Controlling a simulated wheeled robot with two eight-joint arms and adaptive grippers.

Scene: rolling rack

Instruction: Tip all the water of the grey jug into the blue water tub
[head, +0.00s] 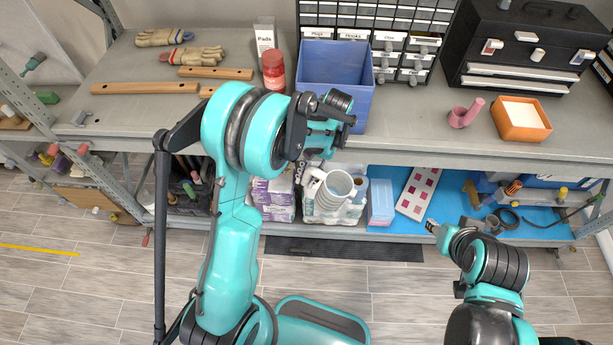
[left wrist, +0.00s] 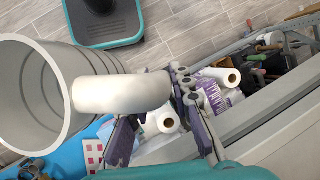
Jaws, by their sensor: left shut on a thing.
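The grey jug (head: 333,194) hangs in front of the bench's front edge, below my left gripper (head: 322,152) in the head view. In the left wrist view the jug (left wrist: 62,85) is large at the left, its mouth open towards the camera. My left gripper (left wrist: 158,112) is shut on the jug's thick handle (left wrist: 118,94). I see no clear water surface in the jug, and its exact tilt is hard to tell. The blue water tub (head: 368,95) stands on the bench behind the gripper, partly hidden by it. My right gripper (head: 433,227) is low at the right, apart from everything; its jaws are too small to read.
A red-capped jar (head: 273,72) stands close left of the tub. A drawer cabinet (head: 405,60) is behind it at the right. An orange box (head: 521,119) and a pink cup (head: 461,116) are farther right. Bench (head: 410,130) between tub and cup is clear.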

